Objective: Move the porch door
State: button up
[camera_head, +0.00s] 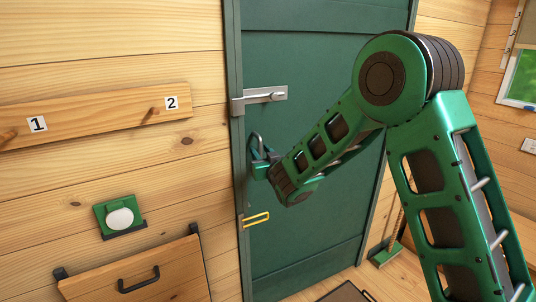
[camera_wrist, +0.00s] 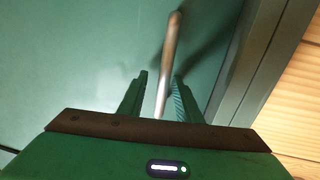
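The porch door (camera_head: 310,70) is a green panel door in a dark green frame and looks closed. A metal bar handle (camera_wrist: 168,55) rises between my gripper's (camera_wrist: 160,85) two fingers in the wrist view. The fingers stand apart. A gap shows between the left finger and the bar, while the right finger is close to it; contact is unclear. In the head view my gripper (camera_head: 262,160) is at the door's left edge, around the lower part of the handle (camera_head: 257,140). A silver slide latch (camera_head: 265,95) sits above it.
On the wooden wall at left are a numbered board (camera_head: 90,118), a green fixture with a white disc (camera_head: 120,217) and a wooden panel with a black handle (camera_head: 140,278). A broom (camera_head: 386,252) stands right of the door.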

jog(key=v, duration=1)
jog(key=shift+s+d, duration=0.15)
jog(key=shift+s, duration=0.1)
